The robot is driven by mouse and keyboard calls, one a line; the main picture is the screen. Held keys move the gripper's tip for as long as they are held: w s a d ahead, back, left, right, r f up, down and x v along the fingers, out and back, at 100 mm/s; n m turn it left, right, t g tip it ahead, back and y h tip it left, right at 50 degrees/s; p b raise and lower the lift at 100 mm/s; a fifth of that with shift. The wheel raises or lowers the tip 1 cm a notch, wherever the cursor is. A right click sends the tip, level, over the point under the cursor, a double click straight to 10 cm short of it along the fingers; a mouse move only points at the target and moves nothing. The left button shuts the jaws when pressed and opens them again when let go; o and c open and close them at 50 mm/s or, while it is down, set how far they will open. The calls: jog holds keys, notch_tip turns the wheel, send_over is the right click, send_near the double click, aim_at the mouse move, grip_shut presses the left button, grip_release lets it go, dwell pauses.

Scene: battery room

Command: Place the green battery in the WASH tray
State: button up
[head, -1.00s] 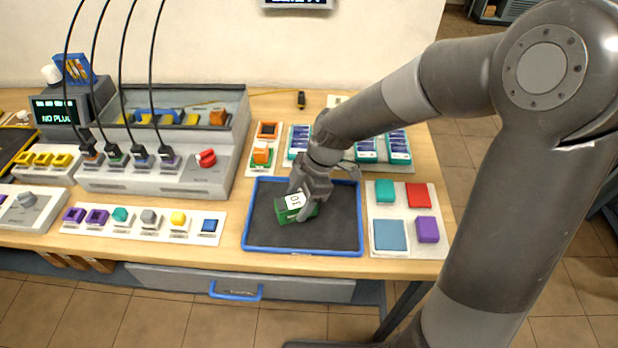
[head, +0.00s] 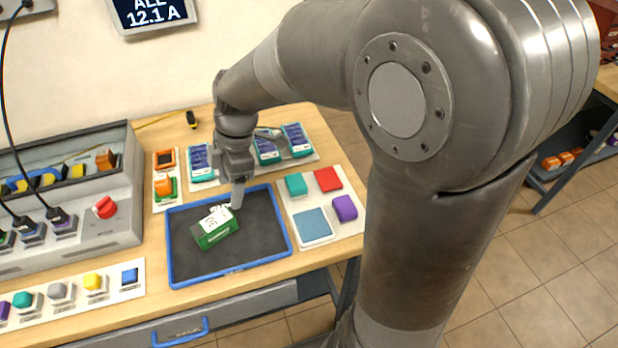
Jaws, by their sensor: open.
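The green battery (head: 212,230) has a white label on top and lies at an angle on the dark floor of a blue-rimmed tray (head: 222,271). No WASH marking on the tray can be read in this view. My gripper (head: 237,195) points down above the tray, just behind and right of the battery. It is open and empty, and appears apart from the battery. One finger hides the other, so the gap between them is hard to see.
Right of the tray is a white board (head: 347,224) with coloured blocks. Behind it are blue-and-white packs (head: 265,151) and a small stand with orange pieces (head: 165,187). A grey console with a red knob (head: 104,207) stands left. My arm hides the table's right side.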

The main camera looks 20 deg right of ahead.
jog(key=s+d+r+m+t+h, duration=0.1)
jog(key=s+d+r+m+t, duration=0.2)
jog(key=m, duration=0.7)
jog(key=s+d+r+m+t+h, duration=0.2)
jog(key=s+d+r+m+t, duration=0.1)
jog(key=s+d+r+m, duration=0.4)
jog(key=s+d+m, duration=0.3)
jog(key=d, duration=0.1)
jog(key=shift+s+d+t, duration=0.2)
jog(key=shift+d+t, duration=0.1)
jog(key=shift+d, duration=0.05)
